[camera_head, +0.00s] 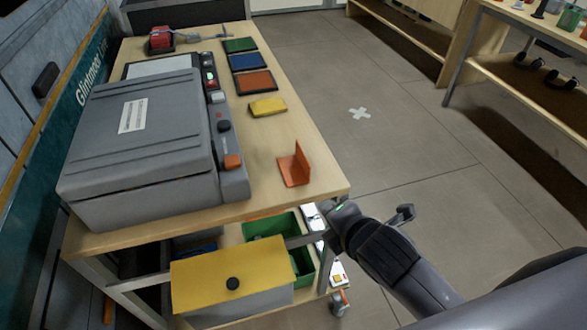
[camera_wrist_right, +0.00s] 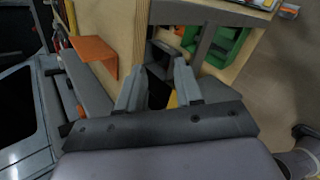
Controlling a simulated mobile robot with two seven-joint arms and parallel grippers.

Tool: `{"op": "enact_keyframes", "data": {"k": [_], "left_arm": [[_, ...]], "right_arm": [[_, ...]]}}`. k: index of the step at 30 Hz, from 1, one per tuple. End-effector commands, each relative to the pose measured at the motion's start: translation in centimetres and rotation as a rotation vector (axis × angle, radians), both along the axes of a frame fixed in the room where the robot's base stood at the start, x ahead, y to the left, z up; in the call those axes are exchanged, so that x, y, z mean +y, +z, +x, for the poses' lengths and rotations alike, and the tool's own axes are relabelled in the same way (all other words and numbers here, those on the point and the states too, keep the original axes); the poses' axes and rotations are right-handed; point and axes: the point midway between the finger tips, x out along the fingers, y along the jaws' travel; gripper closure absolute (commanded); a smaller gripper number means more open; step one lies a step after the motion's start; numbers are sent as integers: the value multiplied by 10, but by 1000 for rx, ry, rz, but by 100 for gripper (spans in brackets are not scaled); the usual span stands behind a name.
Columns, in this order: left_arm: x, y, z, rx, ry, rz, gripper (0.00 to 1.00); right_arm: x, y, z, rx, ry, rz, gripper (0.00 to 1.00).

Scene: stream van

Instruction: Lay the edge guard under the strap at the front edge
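The edge guard appears to be the orange L-shaped piece (camera_head: 295,166) standing near the front right corner of the wooden cart top (camera_head: 275,190), right of the grey case. It also shows at upper left in the right wrist view (camera_wrist_right: 96,54). A red item with a grey-blue strap (camera_head: 185,37) lies at the cart's far end; no strap is visible over the front edge. My right gripper (camera_wrist_right: 158,88) has its fingers apart with nothing held between them. My left gripper is not in view.
A grey case (camera_head: 130,125) fills the cart's left side. Green (camera_head: 240,45), blue (camera_head: 249,61), orange (camera_head: 257,82) and yellow (camera_head: 267,106) pieces line the right. Below are a green crate (camera_head: 305,262) and a yellow-lidded box (camera_head: 205,278).

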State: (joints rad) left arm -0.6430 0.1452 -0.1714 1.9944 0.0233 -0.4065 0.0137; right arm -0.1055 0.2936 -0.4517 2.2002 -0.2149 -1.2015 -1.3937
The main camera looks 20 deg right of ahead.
Motion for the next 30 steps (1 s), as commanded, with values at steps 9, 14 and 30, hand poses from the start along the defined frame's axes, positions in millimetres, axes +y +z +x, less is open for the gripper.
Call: {"op": "enact_keyframes", "data": {"k": [9, 14, 30], "left_arm": [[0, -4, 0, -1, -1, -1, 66], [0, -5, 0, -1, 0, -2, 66], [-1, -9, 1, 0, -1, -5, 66]], "right_arm": [[14, 36, 48, -188, 400, -587, 65], [19, 50, 64, -253, 534, -835, 65], [23, 51, 98, -296, 626, -1025, 65]]}}
